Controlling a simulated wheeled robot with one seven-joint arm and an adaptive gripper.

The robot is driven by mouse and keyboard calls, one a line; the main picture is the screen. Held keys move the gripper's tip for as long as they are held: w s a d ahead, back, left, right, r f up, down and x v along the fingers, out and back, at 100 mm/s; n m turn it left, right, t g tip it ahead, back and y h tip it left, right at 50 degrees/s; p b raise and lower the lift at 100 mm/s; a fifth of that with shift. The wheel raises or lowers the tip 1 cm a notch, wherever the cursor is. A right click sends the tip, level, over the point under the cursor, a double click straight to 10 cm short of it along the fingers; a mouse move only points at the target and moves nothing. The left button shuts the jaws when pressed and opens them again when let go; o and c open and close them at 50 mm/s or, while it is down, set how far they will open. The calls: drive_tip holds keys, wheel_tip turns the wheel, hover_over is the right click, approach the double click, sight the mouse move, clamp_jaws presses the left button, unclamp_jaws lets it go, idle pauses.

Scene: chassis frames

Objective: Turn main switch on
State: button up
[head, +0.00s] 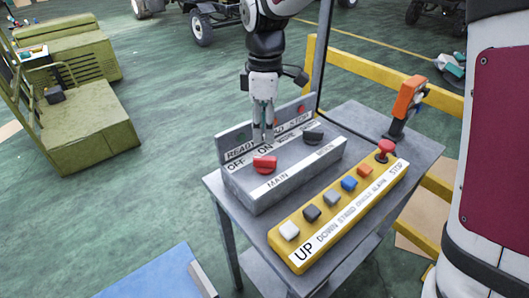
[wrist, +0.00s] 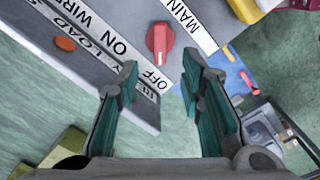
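The main switch is a red rotary knob (head: 265,164) on the sloped top of a grey control box (head: 295,172), above the label MAIN, with OFF and ON printed behind it. In the wrist view the red knob (wrist: 160,43) is ahead of and between the fingertips, and its white-marked end faces the OFF label. My gripper (head: 263,136) points down just behind the knob. In the wrist view my gripper (wrist: 160,68) is open and empty, its teal-padded fingers apart and not around the knob.
A dark second knob (head: 313,137) is on the same box. A yellow pendant (head: 338,218) with several buttons and a red stop button (head: 385,149) lies in front on the grey table (head: 418,152). An orange-handled device (head: 408,98) stands at the back right.

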sight(265, 157)
wheel_tip(265, 157, down, 9)
drive_tip(key=shift+f, duration=0.15)
idle(0.4)
clamp_jaws()
